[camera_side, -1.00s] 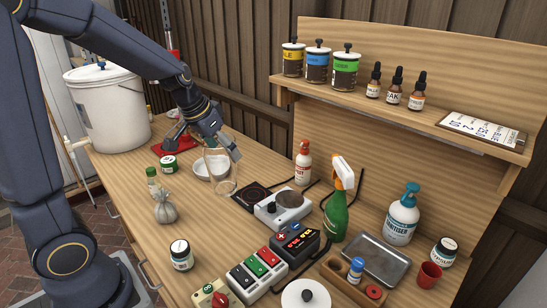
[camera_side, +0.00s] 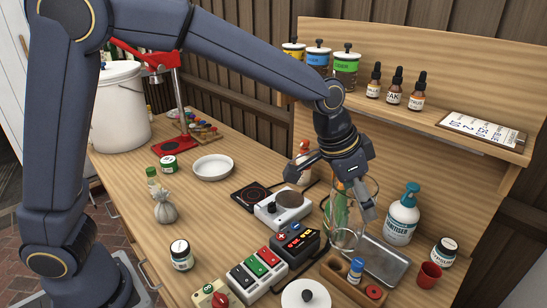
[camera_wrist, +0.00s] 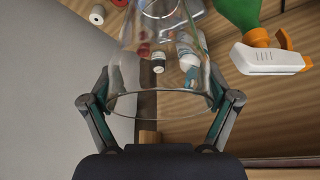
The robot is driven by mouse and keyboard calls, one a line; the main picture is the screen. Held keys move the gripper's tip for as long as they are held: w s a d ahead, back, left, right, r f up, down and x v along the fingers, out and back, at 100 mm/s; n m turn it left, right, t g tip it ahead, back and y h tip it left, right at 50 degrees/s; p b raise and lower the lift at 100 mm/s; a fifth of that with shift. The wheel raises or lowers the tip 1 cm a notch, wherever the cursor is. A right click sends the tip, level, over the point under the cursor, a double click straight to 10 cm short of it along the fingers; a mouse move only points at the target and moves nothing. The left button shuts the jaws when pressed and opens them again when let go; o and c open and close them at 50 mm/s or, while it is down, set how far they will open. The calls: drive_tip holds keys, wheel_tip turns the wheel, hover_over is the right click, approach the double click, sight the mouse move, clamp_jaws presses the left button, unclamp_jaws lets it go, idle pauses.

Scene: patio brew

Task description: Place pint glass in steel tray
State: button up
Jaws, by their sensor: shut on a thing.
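The clear pint glass (camera_side: 345,236) is held upright in my gripper (camera_side: 333,194), with its lower part in front of the green spray bottle. In the wrist view, the glass (camera_wrist: 160,100) has its open rim towards my palm, and the fingers of my gripper (camera_wrist: 160,85) close on it from both sides. The steel tray (camera_side: 390,266) is a shallow grey rectangle at the right of the bench. The glass is at the tray's left end in the side view and seems raised. I cannot tell the exact gap beneath it.
The spray bottle (camera_wrist: 266,58) is close beside the glass. A sanitiser bottle (camera_side: 401,221) stands behind the tray, a red cup (camera_side: 429,275) to its right. The shelf (camera_side: 420,117) overhangs behind.

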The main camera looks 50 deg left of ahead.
drive_tip(key=w+d+f, duration=0.4)
drive_tip(key=w+f, duration=0.7)
drive_tip(key=f, duration=0.1)
drive_tip(key=shift+d, duration=0.2)
drive_tip(key=shift+w+f, duration=0.1)
drive_tip(key=shift+f, duration=0.15)
drive_tip(key=o, duration=1.6)
